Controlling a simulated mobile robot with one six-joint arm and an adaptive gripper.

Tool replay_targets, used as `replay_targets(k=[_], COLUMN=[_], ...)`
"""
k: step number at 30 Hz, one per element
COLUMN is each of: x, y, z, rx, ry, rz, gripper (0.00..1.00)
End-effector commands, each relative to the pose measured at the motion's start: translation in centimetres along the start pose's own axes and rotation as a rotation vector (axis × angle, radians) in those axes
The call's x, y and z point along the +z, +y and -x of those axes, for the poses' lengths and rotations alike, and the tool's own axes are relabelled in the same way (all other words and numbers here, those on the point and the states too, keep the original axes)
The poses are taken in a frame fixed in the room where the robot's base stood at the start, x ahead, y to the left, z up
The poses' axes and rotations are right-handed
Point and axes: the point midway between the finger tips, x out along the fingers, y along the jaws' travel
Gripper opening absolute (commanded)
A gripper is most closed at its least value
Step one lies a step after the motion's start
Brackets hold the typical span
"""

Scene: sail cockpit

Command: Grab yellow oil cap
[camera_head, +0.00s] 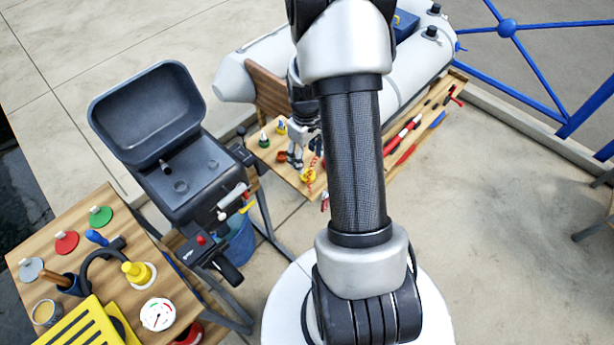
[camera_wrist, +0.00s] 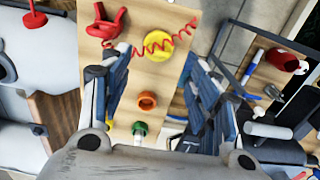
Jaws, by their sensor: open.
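The yellow cap (camera_wrist: 152,36) looks round and lies on a small wooden table (camera_wrist: 122,78) in the wrist view, with a red coiled cord (camera_wrist: 172,40) crossing over it. It also shows in the head view as a yellow piece (camera_head: 308,176) at the small table's right part. My gripper (camera_wrist: 156,54) is open and empty, its fingers on either side of the cap in the picture. The head view shows my gripper (camera_head: 296,160) low over the table, just left of the cap. I cannot tell the height gap. My arm hides part of the table.
An orange ring (camera_wrist: 147,101), a green-capped piece (camera_wrist: 139,130) and a red part (camera_wrist: 104,22) share the table. Open floor (camera_head: 500,220) lies right.

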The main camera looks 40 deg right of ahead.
Motion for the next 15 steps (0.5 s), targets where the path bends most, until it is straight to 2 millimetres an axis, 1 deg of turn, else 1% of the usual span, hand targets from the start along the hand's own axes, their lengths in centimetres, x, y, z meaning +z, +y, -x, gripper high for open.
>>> replay_targets(k=[1, 3, 6, 11, 14, 15], x=[0.1, 0.0, 0.0, 0.1, 0.2, 0.3], y=[-0.1, 0.0, 0.0, 0.1, 0.2, 0.2], z=[-1.2, -2.1, -2.8, -3.4, -4.6, -5.2], rx=[-0.002, 0.000, 0.000, 0.000, 0.000, -0.001], ry=[-0.002, -0.001, 0.000, 0.000, 0.000, -0.001], rz=[0.000, 0.000, 0.000, 0.000, 0.000, 0.000], gripper=[0.56, 0.56, 0.56, 0.56, 0.56, 0.56])
